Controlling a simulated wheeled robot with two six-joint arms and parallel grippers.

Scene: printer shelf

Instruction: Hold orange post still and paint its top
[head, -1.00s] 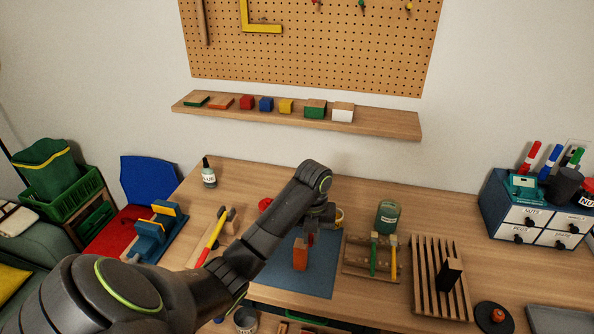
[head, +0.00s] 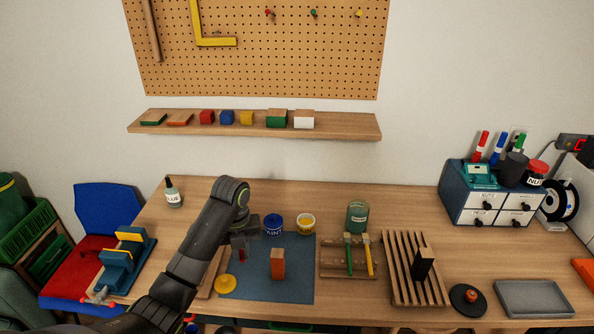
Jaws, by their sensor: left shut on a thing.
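A blue paint can (head: 273,226) and a yellow one (head: 306,224) stand behind the mat. A green brush (head: 348,256) and a yellow brush (head: 368,256) lie on a wooden rack (head: 334,271). My right gripper is not in view.
A yellow disc (head: 226,285) lies at the mat's left edge. A green jar (head: 357,217) stands behind the rack. A slatted wooden stand (head: 401,270) with a black block (head: 424,264) is to the right. The table (head: 410,205) is clear at the back.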

